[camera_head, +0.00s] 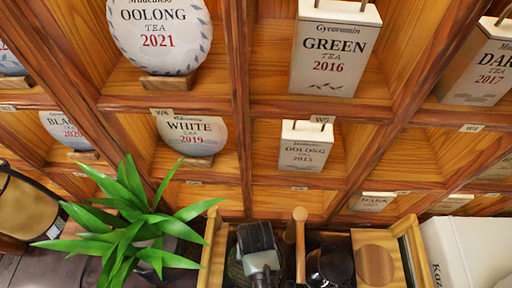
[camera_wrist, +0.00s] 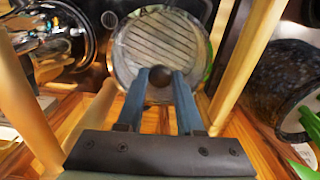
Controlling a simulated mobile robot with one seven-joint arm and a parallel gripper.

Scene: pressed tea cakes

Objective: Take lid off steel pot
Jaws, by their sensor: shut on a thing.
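In the wrist view, a round shiny steel lid (camera_wrist: 183,42) with striped reflections fills the upper middle. A dark round knob (camera_wrist: 160,74) stands at its near side. My gripper (camera_wrist: 160,82) has its two blue fingers closed on either side of this knob. The body of the steel pot is hidden behind the lid, so I cannot tell whether the lid rests on it or is apart from it. In the head view, my dark grey wrist shows at the bottom middle and hides the fingers and the lid.
A wooden frame encloses the workspace, its left post (camera_head: 215,245) beside a leafy plant (camera_head: 135,215). A dark round vessel (camera_head: 330,262) and a round wooden piece (camera_head: 375,265) stand right of my arm. A tea shelf (camera_head: 243,100) rises behind. A dark textured vessel (camera_wrist: 280,85) is at right.

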